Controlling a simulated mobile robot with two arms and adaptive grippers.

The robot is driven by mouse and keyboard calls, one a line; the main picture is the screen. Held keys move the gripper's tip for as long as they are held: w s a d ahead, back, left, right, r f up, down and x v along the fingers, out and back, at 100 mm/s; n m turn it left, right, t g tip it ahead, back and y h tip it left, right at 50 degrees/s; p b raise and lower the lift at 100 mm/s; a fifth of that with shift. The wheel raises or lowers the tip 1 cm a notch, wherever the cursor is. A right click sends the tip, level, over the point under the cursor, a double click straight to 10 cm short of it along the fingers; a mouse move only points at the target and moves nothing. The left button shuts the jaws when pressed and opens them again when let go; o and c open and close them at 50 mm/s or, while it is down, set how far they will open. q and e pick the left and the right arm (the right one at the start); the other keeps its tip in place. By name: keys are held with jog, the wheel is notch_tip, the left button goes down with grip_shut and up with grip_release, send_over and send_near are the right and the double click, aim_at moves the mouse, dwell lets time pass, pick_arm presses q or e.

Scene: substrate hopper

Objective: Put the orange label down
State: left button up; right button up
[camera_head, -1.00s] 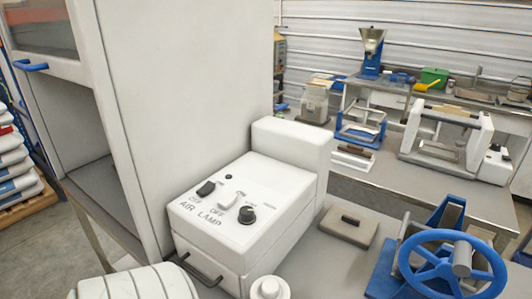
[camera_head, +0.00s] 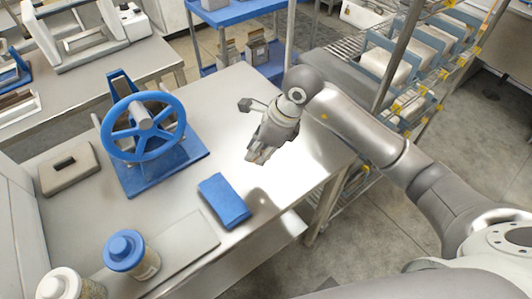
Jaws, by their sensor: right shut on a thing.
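My right gripper (camera_head: 260,153) comes in from the right and hangs above the steel table (camera_head: 185,85), pointing down. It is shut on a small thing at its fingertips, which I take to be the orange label. The thing is mostly hidden by the gripper, and I cannot make out its colour or shape. I cannot tell whether it touches the table. No orange label shows anywhere else. My left gripper is not in view.
A blue handwheel device (camera_head: 143,127), a folded blue cloth (camera_head: 224,200), a grey block with a handle (camera_head: 68,169), a flat grey plate (camera_head: 182,246) and a blue-lidded jar (camera_head: 128,254) are on the table. Bare steel lies around the gripper. Wire shelving (camera_head: 385,45) stands behind my right arm.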

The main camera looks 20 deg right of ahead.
jog(key=p, duration=0.1)
send_over(264, 168)
jog(key=d, duration=0.1)
jog(key=f, duration=0.5)
jog(key=shift+s, duration=0.35)
jog(key=f+p, duration=0.2)
jog(key=f, duration=0.1)
jog(key=shift+w+d, duration=0.1)
jog(key=shift+d, duration=0.1)
jog(key=shift+f, duration=0.35)
jog(key=shift+f, duration=0.1)
jog(key=shift+f, duration=0.15)
jog(key=o, duration=0.7)
jog(key=shift+o, duration=0.2)
